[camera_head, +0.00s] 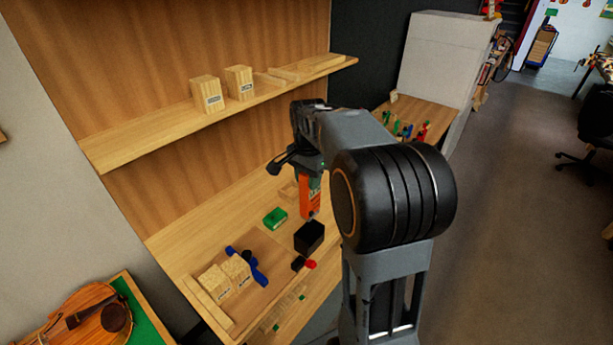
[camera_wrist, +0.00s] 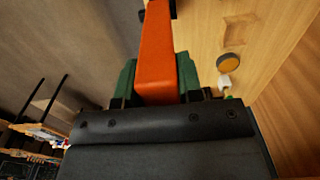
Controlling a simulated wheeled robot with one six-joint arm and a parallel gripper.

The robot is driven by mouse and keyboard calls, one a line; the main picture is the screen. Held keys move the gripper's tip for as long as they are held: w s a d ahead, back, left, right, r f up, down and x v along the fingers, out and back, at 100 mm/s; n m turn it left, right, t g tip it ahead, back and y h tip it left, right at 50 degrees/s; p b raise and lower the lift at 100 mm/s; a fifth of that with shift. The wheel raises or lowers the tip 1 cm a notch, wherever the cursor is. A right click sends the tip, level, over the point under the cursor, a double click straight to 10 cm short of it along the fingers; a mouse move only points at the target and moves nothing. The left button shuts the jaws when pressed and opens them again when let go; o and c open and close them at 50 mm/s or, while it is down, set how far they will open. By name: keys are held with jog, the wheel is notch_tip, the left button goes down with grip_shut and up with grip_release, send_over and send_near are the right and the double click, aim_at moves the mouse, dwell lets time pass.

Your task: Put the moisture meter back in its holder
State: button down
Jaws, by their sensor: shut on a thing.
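The moisture meter looks to be the orange, upright block (camera_head: 309,202) with a small greenish display area, hanging below my gripper (camera_head: 310,168). In the wrist view the orange body (camera_wrist: 156,45) runs away from the camera between the green pads of my gripper (camera_wrist: 157,80), which is shut on it. A black open-topped box (camera_head: 308,238), which looks like the holder, stands on the bench. The meter's lower end shows just above the box's back rim in the picture. I cannot tell whether it is over the box or behind it. My arm hides part of the bench to the right.
A green block (camera_head: 275,217) lies left of the black box. A shelf (camera_head: 150,131) with wooden blocks runs above the bench. A violin (camera_head: 92,310) lies at lower left.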

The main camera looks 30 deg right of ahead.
aim_at(307, 212)
jog(key=shift+f+b, duration=2.75)
jog(key=shift+f, duration=1.45)
jog(key=shift+f+b, duration=1.65)
jog(key=shift+f, duration=0.65)
jog(key=c, duration=0.7)
grip_release()
jog(key=shift+a, duration=0.1)
